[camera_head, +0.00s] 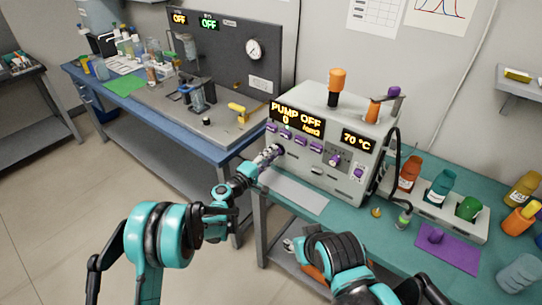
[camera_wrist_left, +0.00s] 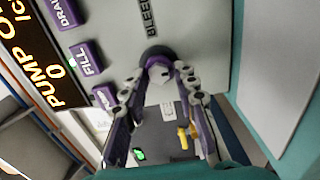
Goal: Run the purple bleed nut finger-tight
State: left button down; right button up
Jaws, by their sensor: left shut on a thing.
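The purple bleed nut (camera_wrist_left: 157,54) sits on the grey front panel of the instrument, just below the word BLEED in the left wrist view. My left gripper (camera_wrist_left: 159,74) has its two fingertips closed on either side of the nut. In the head view my left gripper (camera_head: 271,153) reaches the lower left of the instrument's front (camera_head: 318,168), and the nut is hidden behind it. My right arm shows at the bottom of the head view, but its gripper cannot be made out.
The display (camera_head: 297,116) reads PUMP OFF, and a second one (camera_head: 358,141) reads 70 °C. Purple buttons, including FILL (camera_wrist_left: 87,58), lie close to my left gripper. Bottles in a rack (camera_head: 468,227) and a purple mat (camera_head: 447,252) occupy the green bench at right.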

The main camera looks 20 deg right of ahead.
pick_arm(q)
jog(key=shift+s+f, duration=0.1)
jog(key=c, duration=1.2)
grip_release()
jog(key=v, duration=1.2)
